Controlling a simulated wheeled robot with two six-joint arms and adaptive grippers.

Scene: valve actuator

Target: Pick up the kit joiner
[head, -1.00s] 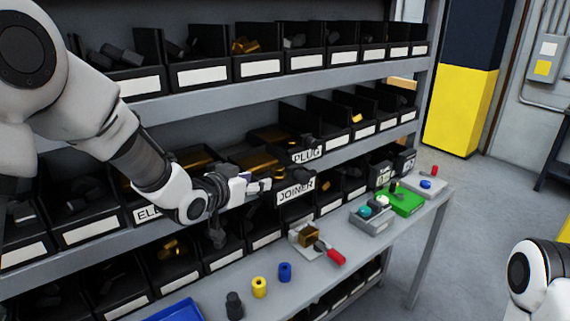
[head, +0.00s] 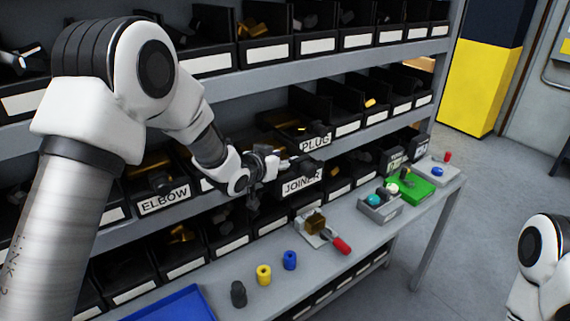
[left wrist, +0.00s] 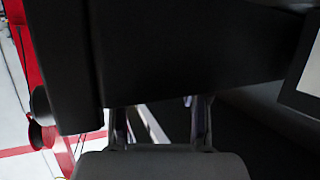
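A black bin labelled JOINER (head: 302,183) sits on the middle shelf. I cannot make out a joiner inside it; the contents are dark and partly behind my gripper. My left gripper (head: 279,164) is at the upper left of this bin's label, near its open front. In the left wrist view its two fingers (left wrist: 160,120) stand apart with nothing visible between them. A large black surface fills much of that view, close to the fingers. My right arm shows at the lower right of the head view, but its gripper is outside the picture.
Bins labelled PLUG (head: 315,140) and ELBOW (head: 164,200) are close by. On the bench below are a blue tray (head: 172,308), a dark, a yellow (head: 264,275) and a blue cylinder (head: 289,260), a red-handled fixture (head: 340,245), a grey box and a green tray (head: 413,188).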

